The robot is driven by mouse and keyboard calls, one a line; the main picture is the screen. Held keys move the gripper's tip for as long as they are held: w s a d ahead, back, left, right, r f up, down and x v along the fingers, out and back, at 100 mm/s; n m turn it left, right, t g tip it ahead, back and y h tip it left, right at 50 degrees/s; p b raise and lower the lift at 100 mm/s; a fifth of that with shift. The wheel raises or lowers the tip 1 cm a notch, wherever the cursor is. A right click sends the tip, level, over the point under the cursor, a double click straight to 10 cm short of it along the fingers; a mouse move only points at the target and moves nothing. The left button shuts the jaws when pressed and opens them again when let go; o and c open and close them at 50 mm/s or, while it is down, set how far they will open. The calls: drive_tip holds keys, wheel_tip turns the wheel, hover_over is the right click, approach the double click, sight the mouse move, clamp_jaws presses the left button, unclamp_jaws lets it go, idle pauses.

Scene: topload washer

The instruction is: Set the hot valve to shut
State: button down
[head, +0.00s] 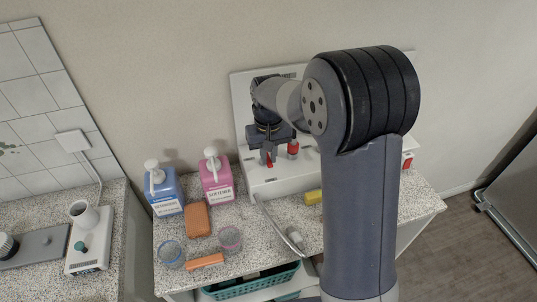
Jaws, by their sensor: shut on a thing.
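My gripper (268,158) points down at the white unit (285,181) against the wall. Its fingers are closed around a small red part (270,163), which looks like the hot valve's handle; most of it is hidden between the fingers. A red upright piece (293,149) stands just right of the fingers, and I cannot tell whether it belongs to the same valve. The valve's position marks are too small to read. My arm covers the middle and right of the white unit.
A blue detergent bottle (165,194) and a pink softener bottle (217,183) stand left of the unit. An orange-brown block (196,220), two clear cups and an orange bar (205,261) lie on the speckled counter. A red switch (407,163) is at the unit's right end.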

drive_tip(key=shift+a, duration=0.15)
drive_tip(key=m, duration=0.2)
drive_tip(key=a+m, duration=0.1)
drive_tip(key=m, duration=0.1)
drive_tip(key=shift+a, duration=0.2)
drive_tip(key=m, duration=0.1)
drive_tip(key=a+m, duration=0.1)
drive_tip(key=m, duration=0.2)
drive_tip(key=shift+w+a+m, duration=0.3)
drive_tip(key=shift+a, duration=0.05)
drive_tip(key=m, duration=0.2)
drive_tip(key=w+a+m, duration=0.1)
drive_tip(key=m, duration=0.1)
drive_tip(key=shift+w+a+p, duration=0.1)
drive_tip(key=shift+w+p, duration=0.05)
drive_tip(key=shift+p, duration=0.25)
drive_tip(key=shift+w+a+m, duration=0.2)
drive_tip(key=shift+w+m, duration=0.15)
drive_tip(key=shift+m, duration=0.8)
drive_tip(key=shift+w+a+m, duration=0.15)
drive_tip(key=shift+w+m, duration=0.2)
drive_tip(key=shift+m, duration=0.8)
drive_tip(key=c, duration=1.4)
unclamp_jaws()
